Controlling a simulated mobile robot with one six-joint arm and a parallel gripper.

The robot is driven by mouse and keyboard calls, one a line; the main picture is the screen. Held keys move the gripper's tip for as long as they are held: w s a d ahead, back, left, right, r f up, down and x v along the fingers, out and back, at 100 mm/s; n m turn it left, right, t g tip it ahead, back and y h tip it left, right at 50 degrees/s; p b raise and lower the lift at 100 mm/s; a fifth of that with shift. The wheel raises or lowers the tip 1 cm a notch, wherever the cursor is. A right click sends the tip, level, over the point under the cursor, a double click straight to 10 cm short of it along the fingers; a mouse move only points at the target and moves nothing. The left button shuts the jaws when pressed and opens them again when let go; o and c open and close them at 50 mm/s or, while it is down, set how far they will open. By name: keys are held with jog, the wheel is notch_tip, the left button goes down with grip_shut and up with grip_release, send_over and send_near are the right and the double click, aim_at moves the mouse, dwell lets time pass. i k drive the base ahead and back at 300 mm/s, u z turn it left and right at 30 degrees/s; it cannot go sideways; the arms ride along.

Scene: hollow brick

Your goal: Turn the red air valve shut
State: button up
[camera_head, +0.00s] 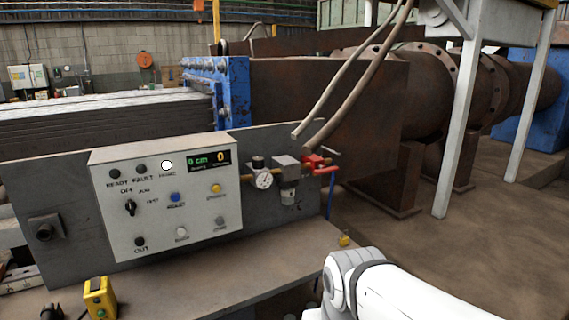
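The red air valve (317,162) is on the right end of the grey panel, just right of the pressure gauge (263,180) and the filter unit (288,181). Its red handle (326,170) points to the right, roughly level. A blue hose hangs below it. My white arm shows at the lower right, below and right of the valve and apart from it. My gripper is not in view.
A control box (168,193) with buttons and a green display is left of the gauge. A bench top (215,270) runs below the panel, with a yellow box (100,298) at its front left. A white post (457,130) stands to the right. Open floor (500,225) lies at right.

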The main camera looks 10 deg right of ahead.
aim_at(322, 169)
jog(key=z, duration=0.05)
jog(key=i, duration=1.2)
